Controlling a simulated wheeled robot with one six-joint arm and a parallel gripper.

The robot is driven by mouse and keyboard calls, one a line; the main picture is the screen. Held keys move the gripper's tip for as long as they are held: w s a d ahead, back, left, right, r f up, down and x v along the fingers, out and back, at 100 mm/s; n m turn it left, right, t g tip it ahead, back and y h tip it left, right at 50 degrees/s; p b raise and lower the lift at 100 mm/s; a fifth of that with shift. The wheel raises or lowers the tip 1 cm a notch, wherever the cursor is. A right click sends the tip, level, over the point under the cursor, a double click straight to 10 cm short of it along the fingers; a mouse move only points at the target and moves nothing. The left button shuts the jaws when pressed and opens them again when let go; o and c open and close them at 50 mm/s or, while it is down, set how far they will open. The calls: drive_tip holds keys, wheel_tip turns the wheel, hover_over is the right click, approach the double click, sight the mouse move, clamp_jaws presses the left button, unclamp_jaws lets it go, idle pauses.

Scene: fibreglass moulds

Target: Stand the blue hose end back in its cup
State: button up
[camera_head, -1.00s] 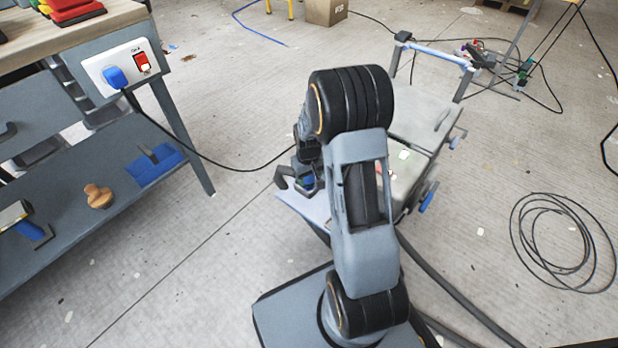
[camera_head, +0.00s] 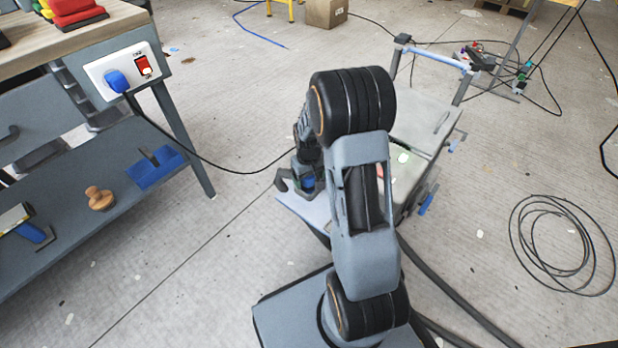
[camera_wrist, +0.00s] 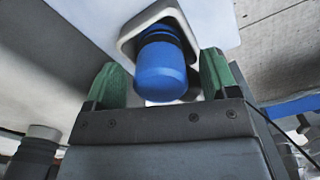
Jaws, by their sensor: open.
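The blue hose end (camera_wrist: 160,72) shows large in the wrist view, with a black band near its far end. That far end lies within the rim of a pale grey square cup (camera_wrist: 127,42); how deep it sits I cannot tell. My gripper (camera_wrist: 163,78) is open, with one green fingertip on each side of the hose end and a visible gap at the left. In the head view the hose end (camera_head: 308,182) is a small blue patch at my gripper (camera_head: 304,176), partly hidden by my arm.
A pale cart (camera_head: 415,125) with a flat top stands behind my arm. A workbench (camera_head: 100,40) with a lower shelf is at the left, with a blue plug (camera_head: 117,82) and black cable. A coiled black cable (camera_head: 560,240) lies on the floor at right.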

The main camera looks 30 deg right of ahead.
wheel_tip(320, 180, up, 11)
drive_tip(key=p, duration=0.4)
drive_tip(key=s+a+r+t, duration=0.1)
drive_tip(key=s+a+r, duration=0.3)
drive_tip(key=s+r, duration=0.2)
drive_tip(key=s+a+r+t, duration=0.1)
drive_tip(key=s+a+r, duration=0.4)
drive_tip(key=s, duration=0.4)
drive_tip(key=shift+s+r+t, duration=0.3)
drive_tip(key=shift+r+t, duration=0.05)
drive_tip(key=shift+t, duration=0.05)
drive_tip(key=shift+a, duration=0.1)
